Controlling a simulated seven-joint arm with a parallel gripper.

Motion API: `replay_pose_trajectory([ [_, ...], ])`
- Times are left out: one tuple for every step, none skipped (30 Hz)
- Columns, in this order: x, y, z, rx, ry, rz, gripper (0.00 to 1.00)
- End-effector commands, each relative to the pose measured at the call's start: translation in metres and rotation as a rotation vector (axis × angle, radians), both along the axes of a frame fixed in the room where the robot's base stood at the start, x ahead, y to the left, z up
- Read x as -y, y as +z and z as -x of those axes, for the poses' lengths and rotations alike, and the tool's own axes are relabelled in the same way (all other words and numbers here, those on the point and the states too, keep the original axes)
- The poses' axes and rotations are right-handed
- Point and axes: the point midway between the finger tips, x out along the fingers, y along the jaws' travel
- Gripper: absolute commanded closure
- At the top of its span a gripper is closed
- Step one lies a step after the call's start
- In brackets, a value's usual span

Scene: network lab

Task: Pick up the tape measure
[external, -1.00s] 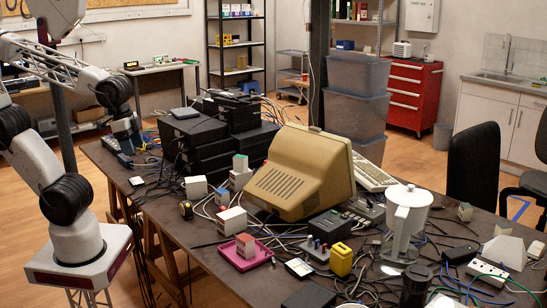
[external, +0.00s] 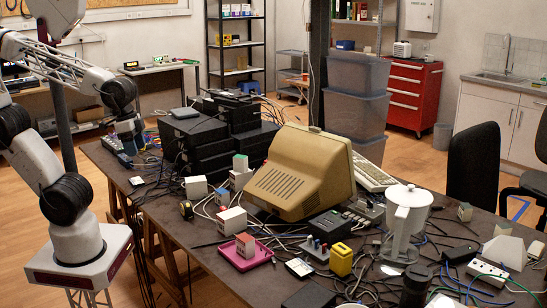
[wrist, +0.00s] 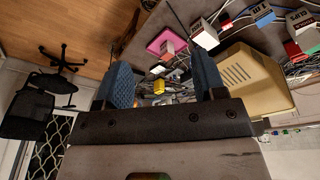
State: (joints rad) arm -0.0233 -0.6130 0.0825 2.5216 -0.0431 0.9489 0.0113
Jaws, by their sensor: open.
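The tape measure (external: 186,209), small, black and yellow, stands on the dark table near its front-left edge in the external view. I cannot make it out surely in the wrist view. My gripper (wrist: 161,66) is open, with two blue pads spread apart and nothing held between them. In the external view, my wrist hangs over the far-left part of the table, behind and left of the tape measure and well apart from it.
White boxes (external: 196,188) and loose cables lie close to the tape measure. A stack of black devices (external: 205,150) stands behind it. A beige monitor (external: 300,175), a pink tray (external: 232,258) and a yellow block (external: 341,260) are to the right. The table's front edge is near.

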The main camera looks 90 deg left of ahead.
Motion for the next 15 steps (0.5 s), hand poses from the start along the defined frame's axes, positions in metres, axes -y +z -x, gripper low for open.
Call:
replay_pose_trajectory([
  [-0.003,-0.004,-0.003,-0.015,0.023,0.012,0.36],
  [-0.005,-0.006,-0.005,-0.025,0.038,0.022,0.36],
  [-0.007,-0.009,-0.008,-0.037,0.059,0.035,0.36],
  [-0.009,-0.011,-0.01,-0.048,0.077,0.046,0.36],
  [-0.011,-0.014,-0.012,-0.058,0.097,0.059,0.36],
  [-0.014,-0.018,-0.016,-0.073,0.123,0.075,0.36],
  [-0.016,-0.021,-0.018,-0.085,0.146,0.089,0.36],
  [-0.019,-0.024,-0.021,-0.096,0.167,0.102,0.36],
  [-0.023,-0.028,-0.024,-0.111,0.196,0.122,0.36],
  [-0.025,-0.031,-0.027,-0.123,0.218,0.136,0.36],
  [-0.028,-0.034,-0.029,-0.135,0.241,0.15,0.36],
  [-0.032,-0.039,-0.032,-0.151,0.27,0.169,0.36],
  [-0.035,-0.042,-0.034,-0.162,0.292,0.184,0.36],
  [-0.038,-0.044,-0.037,-0.172,0.314,0.198,0.36],
  [-0.042,-0.048,-0.04,-0.185,0.344,0.218,0.36],
])
